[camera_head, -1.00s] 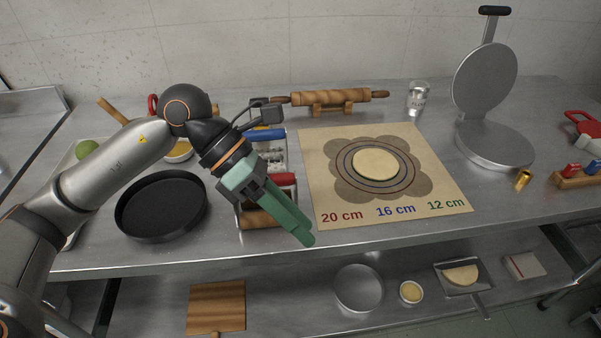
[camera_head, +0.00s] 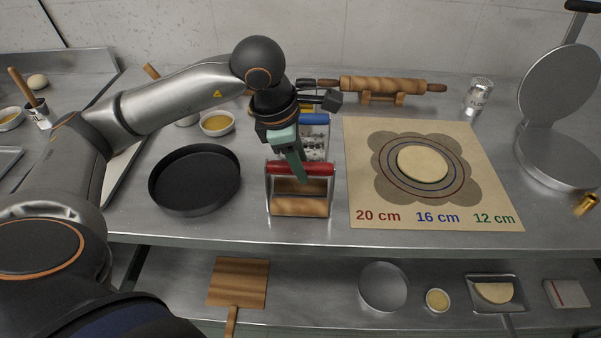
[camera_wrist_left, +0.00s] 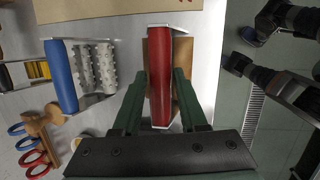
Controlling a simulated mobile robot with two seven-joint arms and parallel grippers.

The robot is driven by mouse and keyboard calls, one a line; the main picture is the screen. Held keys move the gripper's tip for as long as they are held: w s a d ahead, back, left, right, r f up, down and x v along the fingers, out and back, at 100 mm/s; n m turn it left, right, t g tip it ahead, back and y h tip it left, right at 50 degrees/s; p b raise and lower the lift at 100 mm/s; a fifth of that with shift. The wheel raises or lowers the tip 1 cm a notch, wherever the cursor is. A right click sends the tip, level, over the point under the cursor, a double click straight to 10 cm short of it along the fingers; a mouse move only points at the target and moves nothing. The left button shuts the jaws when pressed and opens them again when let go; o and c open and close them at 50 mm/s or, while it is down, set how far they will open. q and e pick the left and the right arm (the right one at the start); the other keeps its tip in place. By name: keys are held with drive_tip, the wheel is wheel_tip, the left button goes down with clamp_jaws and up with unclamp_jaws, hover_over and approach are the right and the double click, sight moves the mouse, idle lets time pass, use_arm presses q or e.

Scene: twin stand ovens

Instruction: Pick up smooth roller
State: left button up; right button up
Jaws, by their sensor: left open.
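The smooth roller, with a red handle (camera_head: 316,169) on top and a plain wooden cylinder (camera_head: 299,207) below in a metal frame, stands on the counter near its front edge. My left gripper (camera_head: 297,172) points down at the red handle from above. In the left wrist view the open fingers (camera_wrist_left: 160,78) lie on either side of the red handle (camera_wrist_left: 160,95), which runs lengthwise between them. The fingers look apart from the handle; the exact height gap is hard to tell. My right gripper is not seen.
A blue-handled roller (camera_head: 314,119) with a spiked cylinder stands just behind. A black pan (camera_head: 195,180) is close on the left, and a mat (camera_head: 360,205) with a dough disc (camera_head: 422,163) lies on the right. A rolling pin (camera_head: 385,86) rests on a stand at the back.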

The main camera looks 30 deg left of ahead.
use_arm(q)
drive_tip(key=x, duration=0.5)
drive_tip(key=shift+s+a, duration=0.15)
drive_tip(key=shift+f, duration=0.25)
idle(0.4)
drive_tip(key=shift+c, duration=0.4)
clamp_jaws()
idle(0.9)
